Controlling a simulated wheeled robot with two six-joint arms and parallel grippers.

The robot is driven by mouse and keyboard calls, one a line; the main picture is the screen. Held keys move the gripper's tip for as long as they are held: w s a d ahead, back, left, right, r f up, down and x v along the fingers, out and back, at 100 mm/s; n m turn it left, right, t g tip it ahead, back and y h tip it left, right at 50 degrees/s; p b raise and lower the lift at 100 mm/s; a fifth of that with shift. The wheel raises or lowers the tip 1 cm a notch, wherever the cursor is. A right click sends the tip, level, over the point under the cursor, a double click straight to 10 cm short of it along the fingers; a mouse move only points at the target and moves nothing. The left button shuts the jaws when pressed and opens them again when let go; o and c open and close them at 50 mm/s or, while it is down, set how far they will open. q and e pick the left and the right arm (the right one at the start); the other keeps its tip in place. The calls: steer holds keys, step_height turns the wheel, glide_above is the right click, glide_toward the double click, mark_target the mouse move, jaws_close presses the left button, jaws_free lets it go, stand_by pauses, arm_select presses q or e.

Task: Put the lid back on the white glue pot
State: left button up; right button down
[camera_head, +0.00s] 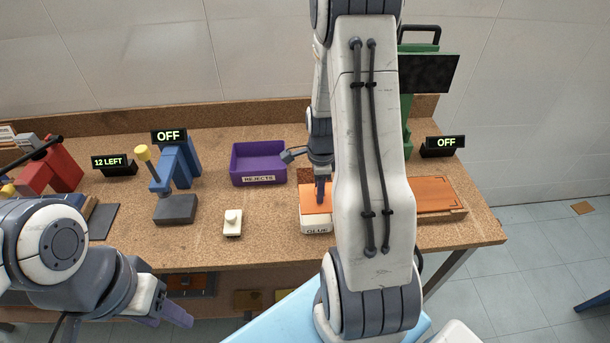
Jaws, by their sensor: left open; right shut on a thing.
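The white glue pot (317,228), labelled GLUE, stands near the bench's front edge, partly behind my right arm. A flat orange surface (312,201) shows directly at its top and back; I cannot tell whether it is in or behind the pot. A small white block with a round knob (233,222), looking like the lid, lies on the bench to the pot's left. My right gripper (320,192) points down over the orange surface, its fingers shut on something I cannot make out. My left gripper (172,312) is open and empty in front of the bench, low at left.
A purple REJECTS bin (259,164) stands behind the lid. A blue press with a yellow knob (177,180) and a red machine (52,168) stand to the left. A wooden tray with an orange board (437,195) lies right. Bare bench surrounds the lid.

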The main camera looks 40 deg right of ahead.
steer(key=shift+w, duration=0.3)
steer(key=shift+d, duration=0.1)
arm_select(q)
steer(key=shift+w+d, duration=0.15)
steer(key=shift+w, duration=0.25)
arm_select(e)
steer(key=shift+w, duration=0.1)
arm_select(q)
steer(key=shift+r, duration=0.1)
arm_select(e)
steer(key=shift+w, duration=0.15)
steer(key=shift+a, duration=0.2)
step_height(320, 180, down, 4)
steer(key=b, duration=0.3)
steer(key=shift+f, duration=0.2)
arm_select(q)
steer(key=shift+f+b, duration=0.5)
steer(key=shift+f, duration=1.55)
arm_select(e)
steer(key=shift+f, duration=0.7)
arm_select(q)
steer(key=shift+r, duration=0.2)
steer(key=shift+f+b, duration=0.35)
steer(key=shift+f, duration=0.2)
arm_select(e)
steer(key=shift+f, duration=0.7)
